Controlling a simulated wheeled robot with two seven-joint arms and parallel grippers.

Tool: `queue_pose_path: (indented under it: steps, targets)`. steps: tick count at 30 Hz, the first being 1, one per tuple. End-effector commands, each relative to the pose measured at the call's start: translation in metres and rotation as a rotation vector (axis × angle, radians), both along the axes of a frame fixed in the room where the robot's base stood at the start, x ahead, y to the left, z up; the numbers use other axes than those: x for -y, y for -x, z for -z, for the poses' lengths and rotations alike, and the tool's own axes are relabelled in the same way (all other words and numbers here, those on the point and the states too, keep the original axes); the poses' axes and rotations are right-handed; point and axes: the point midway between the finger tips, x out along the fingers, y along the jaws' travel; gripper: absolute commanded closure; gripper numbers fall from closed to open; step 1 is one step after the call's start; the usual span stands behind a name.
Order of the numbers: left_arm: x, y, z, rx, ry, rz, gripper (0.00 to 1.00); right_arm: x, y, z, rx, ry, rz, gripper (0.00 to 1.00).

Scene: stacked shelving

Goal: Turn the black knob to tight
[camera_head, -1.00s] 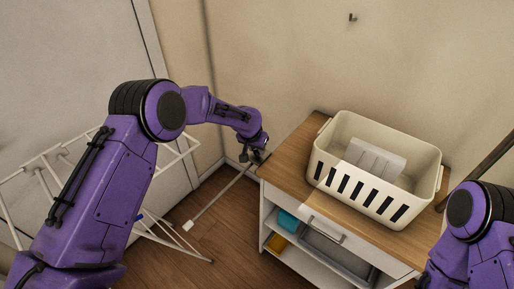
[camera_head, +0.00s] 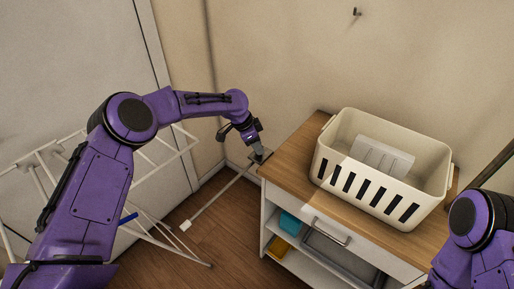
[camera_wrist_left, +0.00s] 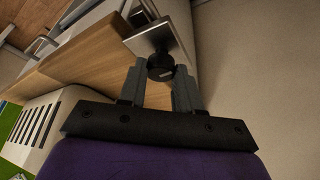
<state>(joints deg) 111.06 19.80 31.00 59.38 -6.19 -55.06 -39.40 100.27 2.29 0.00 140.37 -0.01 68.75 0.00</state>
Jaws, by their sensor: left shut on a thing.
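The black knob (camera_wrist_left: 160,67) is a small round dark piece in the left wrist view, in front of a square metal plate (camera_wrist_left: 148,38). My left gripper (camera_wrist_left: 160,78) is shut on the knob, with one grey finger on each side of it. In the head view my left gripper (camera_head: 257,150) points down at the plate (camera_head: 261,157), beside the left back corner of the cabinet. The knob is hidden there by the gripper. Any marking for tight is too small to read. My right arm shows at the lower right, but its gripper is out of view.
A wooden-topped cabinet (camera_head: 290,163) stands right of the plate, with a cream slotted basket (camera_head: 372,190) on it. A pale rod (camera_head: 215,200) slants from near the plate over the floor. A white drying rack (camera_head: 165,245) stands at left. The wall is close behind.

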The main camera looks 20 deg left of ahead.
Motion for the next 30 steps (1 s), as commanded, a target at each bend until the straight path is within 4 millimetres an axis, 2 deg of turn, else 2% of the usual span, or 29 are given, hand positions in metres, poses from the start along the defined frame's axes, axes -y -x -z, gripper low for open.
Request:
queue_pose_path:
  steps: [10,25,26,27,28,30]
  targets:
    - [0.0002,-0.0011,0.0001,0.001,0.000,0.119,0.97,0.0000,0.0000,0.0081,0.000,0.000,0.000,0.52]
    - [0.0005,-0.0006,-0.0001,0.000,0.000,0.138,0.97,0.0000,0.0000,0.0086,0.000,0.000,0.000,0.52]
    - [0.0005,-0.0006,-0.0001,0.000,0.000,0.138,0.64,0.0000,0.0000,0.0086,0.000,0.000,0.000,0.52]
    - [0.0005,-0.0006,0.0000,-0.001,-0.001,0.138,0.50,0.0000,0.0000,0.0086,0.000,0.000,0.000,0.52]
    - [0.0005,-0.0006,0.0000,0.000,0.000,0.138,0.42,0.0000,0.0000,0.0086,0.000,0.000,0.000,0.52]
    - [0.0003,-0.0006,0.0001,-0.001,-0.001,0.138,0.42,0.0000,0.0000,0.0086,0.000,0.000,0.000,0.52]
